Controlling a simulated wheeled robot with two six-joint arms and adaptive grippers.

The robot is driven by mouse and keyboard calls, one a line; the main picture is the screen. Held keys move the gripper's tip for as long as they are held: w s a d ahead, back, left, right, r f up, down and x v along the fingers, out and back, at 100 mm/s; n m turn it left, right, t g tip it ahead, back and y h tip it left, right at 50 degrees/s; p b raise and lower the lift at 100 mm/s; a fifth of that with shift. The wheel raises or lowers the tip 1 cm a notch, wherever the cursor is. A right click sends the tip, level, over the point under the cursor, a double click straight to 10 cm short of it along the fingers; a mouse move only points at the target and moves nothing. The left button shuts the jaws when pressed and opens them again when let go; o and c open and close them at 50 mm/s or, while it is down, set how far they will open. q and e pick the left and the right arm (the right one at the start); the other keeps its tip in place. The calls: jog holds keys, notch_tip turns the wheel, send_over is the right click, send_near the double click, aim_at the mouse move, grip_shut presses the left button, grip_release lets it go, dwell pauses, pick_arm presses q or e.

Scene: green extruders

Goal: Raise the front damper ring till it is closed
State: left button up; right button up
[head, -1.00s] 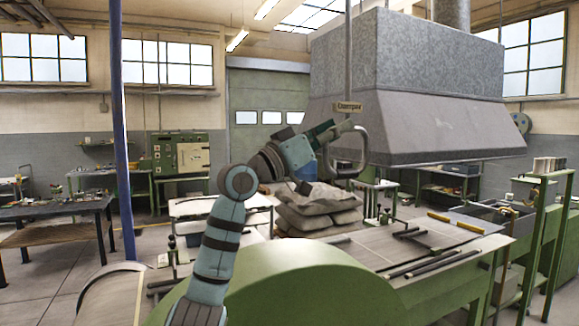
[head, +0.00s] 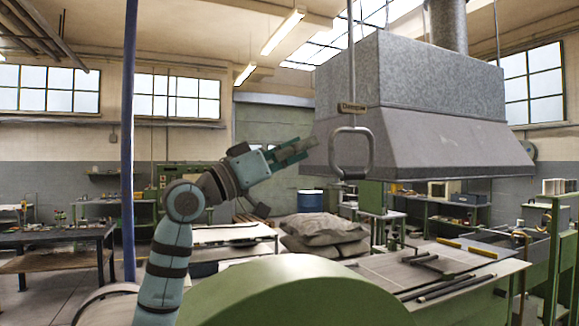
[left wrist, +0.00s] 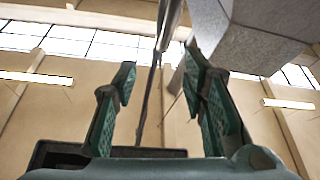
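The damper ring (head: 351,152) is a grey rounded loop. It hangs upright on a thin vertical rod (head: 351,50), under a small label plate (head: 352,107), in front of the hood. My left gripper (head: 308,150) points at the ring from the left in the head view. Its fingertips end short of the loop, with a gap between. In the left wrist view the two green-padded fingers (left wrist: 162,75) are spread with nothing gripped. A thin grey bar (left wrist: 155,80) runs between them in the picture; I cannot tell how near it is. My right gripper is out of view.
The large grey hood (head: 420,140) fills the back right. A green rounded housing (head: 300,290) stands in front, with a work table (head: 440,262) holding dark bars to its right. Grey sacks (head: 325,228) lie behind. A blue post (head: 129,150) stands at the left.

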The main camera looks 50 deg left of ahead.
pick_arm(q)
jog(key=shift+b+v, duration=0.5)
jog(key=shift+v, duration=0.55)
